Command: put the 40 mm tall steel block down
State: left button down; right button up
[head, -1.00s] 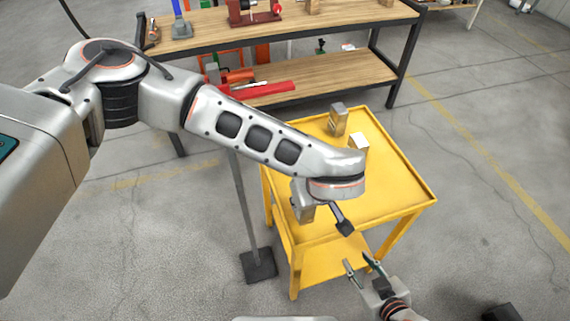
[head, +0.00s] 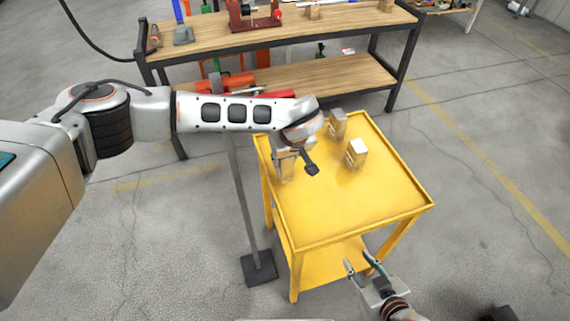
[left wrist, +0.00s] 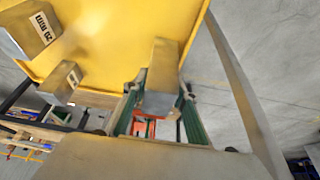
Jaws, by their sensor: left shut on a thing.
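My left gripper (head: 289,158) is over the left edge area of the yellow cart (head: 390,205). It is shut on a grey steel block (left wrist: 162,75), which sits between the green fingers in the left wrist view. In the head view the held block (head: 286,170) is partly hidden by my wrist. No label shows on it, and I cannot tell whether it touches the cart top. My right gripper (head: 362,265) is open and empty, in front of the cart's near edge.
Two other steel blocks stand on the cart, one at the back (head: 336,124) and one nearer (head: 356,153). In the left wrist view one block (left wrist: 28,35) reads 20 mm. The cart's front and right are clear. A wooden workbench (head: 330,75) stands behind.

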pick_arm(q)
jog(key=shift+f, duration=1.4)
jog(key=shift+f, duration=0.15)
jog(key=c, duration=1.6)
grip_release()
